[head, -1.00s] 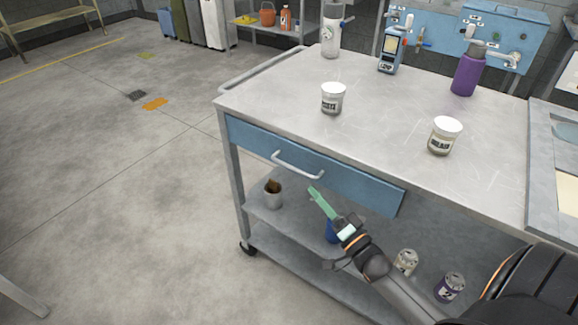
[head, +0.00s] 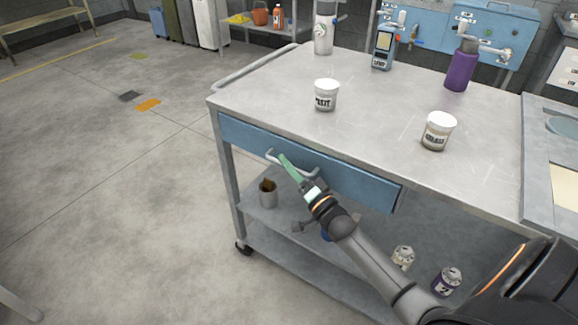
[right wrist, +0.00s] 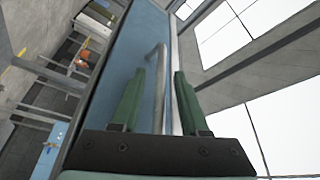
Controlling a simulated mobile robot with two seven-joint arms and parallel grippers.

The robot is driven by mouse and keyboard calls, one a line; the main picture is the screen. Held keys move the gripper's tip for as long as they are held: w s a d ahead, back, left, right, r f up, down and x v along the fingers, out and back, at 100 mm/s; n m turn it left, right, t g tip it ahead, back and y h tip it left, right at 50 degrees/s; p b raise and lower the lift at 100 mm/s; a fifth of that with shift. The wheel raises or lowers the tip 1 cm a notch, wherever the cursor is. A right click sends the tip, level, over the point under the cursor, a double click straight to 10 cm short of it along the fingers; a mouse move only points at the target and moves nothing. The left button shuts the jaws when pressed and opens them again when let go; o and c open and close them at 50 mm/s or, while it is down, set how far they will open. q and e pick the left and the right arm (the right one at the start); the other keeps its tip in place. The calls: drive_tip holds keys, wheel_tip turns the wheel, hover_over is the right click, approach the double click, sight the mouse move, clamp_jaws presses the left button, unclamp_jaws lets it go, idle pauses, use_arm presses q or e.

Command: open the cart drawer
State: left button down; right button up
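The cart (head: 225,170) has a grey top and a blue drawer (head: 355,185) below it. The drawer front looks flush with the cart, with no visible gap. A light grey bar handle (head: 313,170) runs along its left part. My right gripper (head: 283,158) is at this handle, its green fingers overlapping it. In the right wrist view the right gripper (right wrist: 158,98) is open, with the handle (right wrist: 159,65) between its two fingers and apart from both. The blue drawer front (right wrist: 122,60) lies behind. My left gripper is not in view.
The lower shelf (head: 290,235) holds several cans. Floor left of the cart is clear.

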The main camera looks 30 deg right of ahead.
clamp_jaws()
idle(1.3)
